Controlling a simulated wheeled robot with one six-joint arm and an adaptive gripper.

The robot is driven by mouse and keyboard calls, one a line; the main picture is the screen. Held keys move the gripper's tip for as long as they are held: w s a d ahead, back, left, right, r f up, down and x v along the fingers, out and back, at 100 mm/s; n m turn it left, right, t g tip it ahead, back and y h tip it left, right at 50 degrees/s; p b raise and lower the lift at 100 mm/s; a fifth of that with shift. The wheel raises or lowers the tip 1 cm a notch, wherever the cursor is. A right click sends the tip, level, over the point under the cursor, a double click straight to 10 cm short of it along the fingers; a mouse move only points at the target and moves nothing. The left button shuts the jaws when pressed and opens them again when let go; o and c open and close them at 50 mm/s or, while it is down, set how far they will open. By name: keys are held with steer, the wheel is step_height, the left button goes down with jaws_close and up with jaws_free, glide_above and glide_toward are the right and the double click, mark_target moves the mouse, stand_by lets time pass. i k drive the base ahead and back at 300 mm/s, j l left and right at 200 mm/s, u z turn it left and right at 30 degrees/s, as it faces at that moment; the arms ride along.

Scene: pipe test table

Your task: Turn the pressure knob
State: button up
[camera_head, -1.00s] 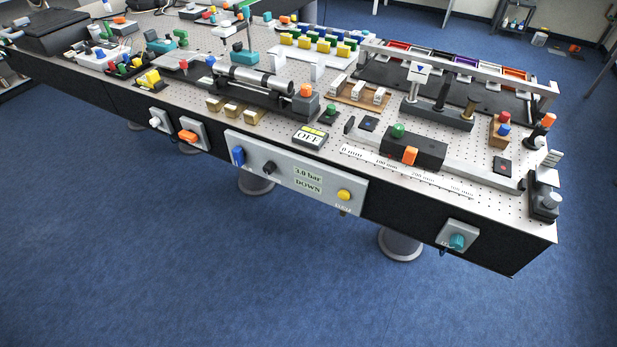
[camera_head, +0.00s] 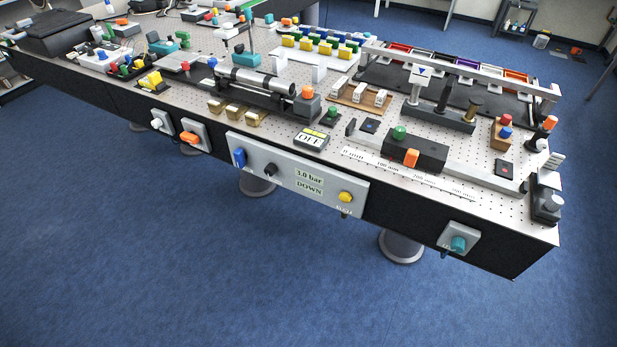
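The front panel (camera_head: 217,146) is a light grey plate on the black front side of the table. It bears a black round knob (camera_head: 270,170), which looks like the pressure knob, just left of a display (camera_head: 309,181) reading "3.0 bar" and "DOWN". A blue switch (camera_head: 239,157) sits left of the knob and a yellow button (camera_head: 346,197) sits at the right end of the panel. My gripper does not show in the head view, and nothing touches the knob.
The perforated table top (camera_head: 395,178) is crowded with fixtures. A teal knob (camera_head: 458,244) and an orange knob (camera_head: 189,137) stick out from the table's front side. A grey table leg (camera_head: 400,246) stands below. The blue floor (camera_head: 200,260) before the table is clear.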

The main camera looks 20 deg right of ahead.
mark_target(270, 170)
steer(key=i+j+u, duration=0.1)
steer(key=i+j, duration=0.3)
steer(key=j, duration=0.2)
steer(key=i+j+u, duration=0.15)
steer(key=i+j, duration=0.25)
steer(key=j, duration=0.1)
